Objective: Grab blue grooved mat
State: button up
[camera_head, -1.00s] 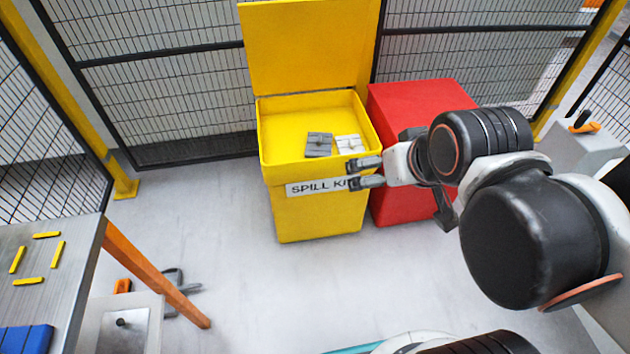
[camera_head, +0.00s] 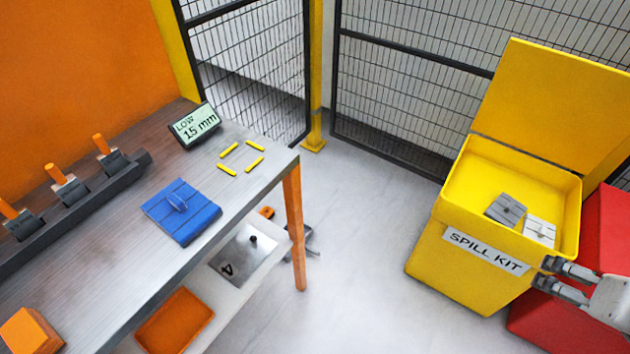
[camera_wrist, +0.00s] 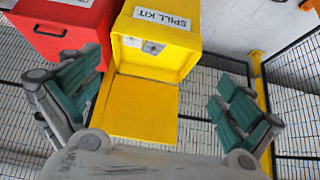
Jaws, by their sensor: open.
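The blue grooved mat (camera_head: 180,211) lies flat on the grey metal workbench (camera_head: 101,250), at the left in the head view. It has a small raised loop handle on top. My gripper (camera_head: 546,273) is at the far right in the head view, by the front of the yellow spill kit bin, well away from the mat. In the wrist view my gripper (camera_wrist: 160,105) is open and empty, its green-padded fingers wide apart. The mat is not in the wrist view.
The open yellow spill kit bin (camera_head: 425,257) holds a grey mat (camera_head: 505,210) and a white mat (camera_head: 539,231). A red bin (camera_head: 606,230) stands beside it. A display (camera_head: 195,125) and yellow strips (camera_head: 254,165) are on the bench. Floor between bench and bin is mostly clear.

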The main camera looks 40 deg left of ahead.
aim_at(180, 210)
jog(key=u, duration=2.5)
